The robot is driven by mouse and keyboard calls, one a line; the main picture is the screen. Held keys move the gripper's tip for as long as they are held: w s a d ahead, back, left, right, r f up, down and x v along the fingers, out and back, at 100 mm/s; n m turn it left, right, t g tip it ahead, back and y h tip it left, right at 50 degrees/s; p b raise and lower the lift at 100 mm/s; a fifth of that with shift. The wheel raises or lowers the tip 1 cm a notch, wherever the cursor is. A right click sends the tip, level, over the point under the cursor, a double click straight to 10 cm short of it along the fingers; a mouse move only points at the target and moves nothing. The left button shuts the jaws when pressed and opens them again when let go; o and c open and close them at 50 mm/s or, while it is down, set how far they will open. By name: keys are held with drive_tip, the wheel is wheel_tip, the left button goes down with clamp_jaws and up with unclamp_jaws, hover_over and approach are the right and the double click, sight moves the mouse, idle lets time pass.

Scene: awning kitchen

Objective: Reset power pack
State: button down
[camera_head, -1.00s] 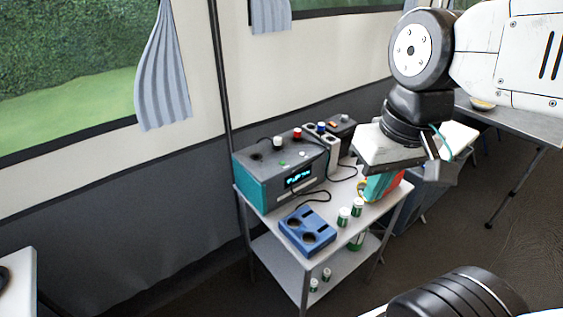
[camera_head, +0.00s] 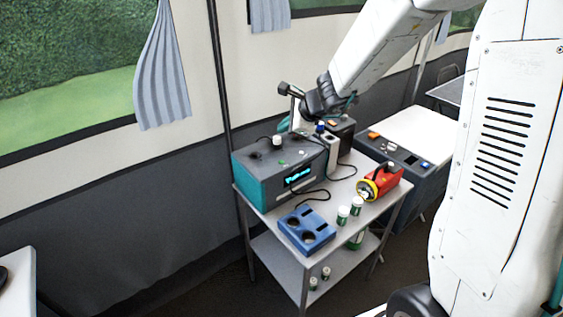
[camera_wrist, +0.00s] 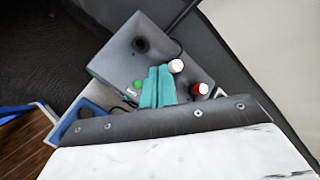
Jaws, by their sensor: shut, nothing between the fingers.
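A grey box with teal sides and a lit display, seemingly the power pack (camera_head: 262,187), stands on the back left of a small metal table (camera_head: 345,187). In the head view the gripper is above the box's back edge, partly hidden.
A blue tray with round holes (camera_head: 305,229) lies in front of the box. Green-and-white cans (camera_head: 343,215) and a red-and-yellow lantern (camera_head: 381,182) stand to the right. A white charger (camera_head: 331,155) and cables are close beside the box. The tent wall is behind.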

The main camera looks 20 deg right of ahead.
sight(281, 162)
idle(0.3)
drive_tip(key=shift+f, duration=4.35)
drive_tip(key=shift+f, duration=0.1)
drive_tip(key=shift+f, duration=0.3)
drive_tip(key=shift+f, duration=0.35)
drive_tip(key=shift+r, duration=0.75)
